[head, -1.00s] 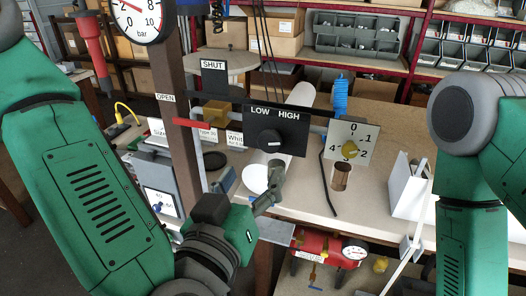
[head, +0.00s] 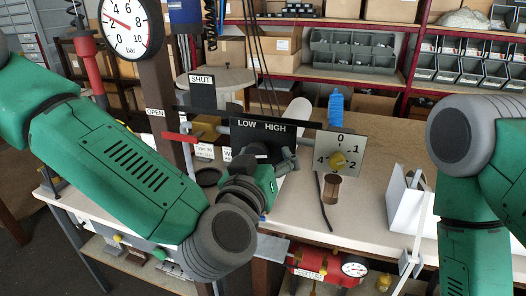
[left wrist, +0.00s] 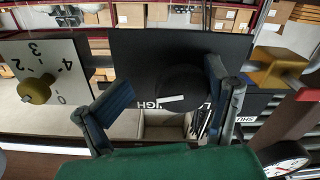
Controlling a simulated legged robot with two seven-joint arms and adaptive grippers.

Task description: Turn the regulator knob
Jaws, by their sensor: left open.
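A black panel lettered LOW and HIGH (head: 275,126) stands above the bench. Its round black knob (left wrist: 184,88), with a white pointer line, shows in the left wrist view; in the head view my gripper mostly hides it. My left gripper (head: 266,164) is at the front of this panel. In the left wrist view my open fingers (left wrist: 162,98) stand on either side of the knob, with a gap seen on the left; contact on the right cannot be told. A yellow knob (head: 338,160) sits on a white plate numbered 0 to 4 (head: 352,143), right of the panel.
A pressure gauge (head: 131,26) on a brown post (head: 158,95) and a red lever (head: 180,137) stand left of the panel. A white box (head: 405,205) stands on the bench at right. A red tank (head: 318,262) is below. Bench between plate and box is mostly clear.

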